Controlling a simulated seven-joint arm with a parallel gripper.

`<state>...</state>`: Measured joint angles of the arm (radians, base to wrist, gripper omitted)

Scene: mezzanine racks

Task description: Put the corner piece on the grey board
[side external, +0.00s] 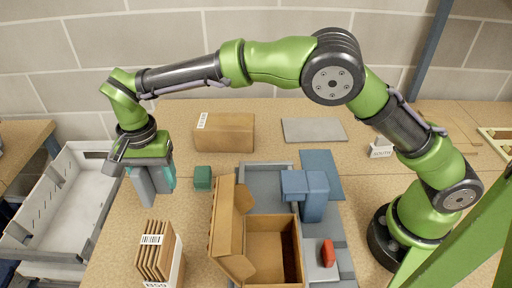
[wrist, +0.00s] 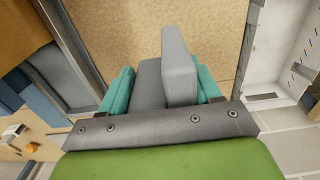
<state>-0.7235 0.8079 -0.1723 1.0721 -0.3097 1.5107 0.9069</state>
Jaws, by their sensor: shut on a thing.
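The corner piece (side external: 144,187) is grey, with two flat faces meeting at an angle. My gripper (side external: 156,176) is shut on it, with teal fingers on either side, and holds it above the left part of the table. In the wrist view the corner piece (wrist: 180,68) sticks out between the teal fingers (wrist: 162,88). The grey board (side external: 314,130) lies flat at the back of the table, far to the right of my gripper, and its top looks bare.
A dark green cube (side external: 203,177), a closed carton (side external: 226,132) and upright cardboard sheets (side external: 157,255) stand near my gripper. An open carton (side external: 272,252) and a blue block (side external: 306,192) stand mid-table. A blue board (side external: 322,172) lies below the grey board. A white bin (side external: 62,200) is left.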

